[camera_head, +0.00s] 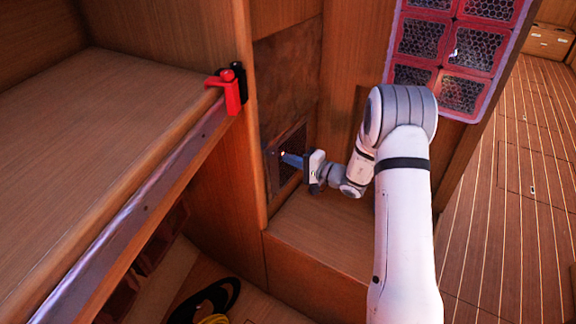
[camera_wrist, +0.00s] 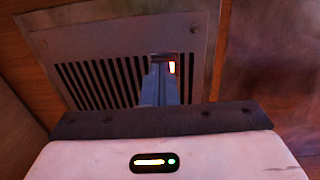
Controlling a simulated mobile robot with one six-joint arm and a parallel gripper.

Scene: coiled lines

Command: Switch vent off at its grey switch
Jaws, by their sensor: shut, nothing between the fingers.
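The vent (camera_wrist: 95,80) is a metal plate with dark slats, set in the wooden wall; it fills the upper part of the wrist view. In the head view the vent (camera_head: 291,150) is low on the wall, partly behind my gripper. In the head view my gripper (camera_head: 283,156) points left at the vent. Whether the tips touch the switch I cannot tell.
A wooden shelf (camera_head: 110,110) with a metal edge juts out on the left. A red clamp-like piece (camera_head: 229,92) sits at its corner. A dark and yellow coil (camera_head: 210,300) lies below.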

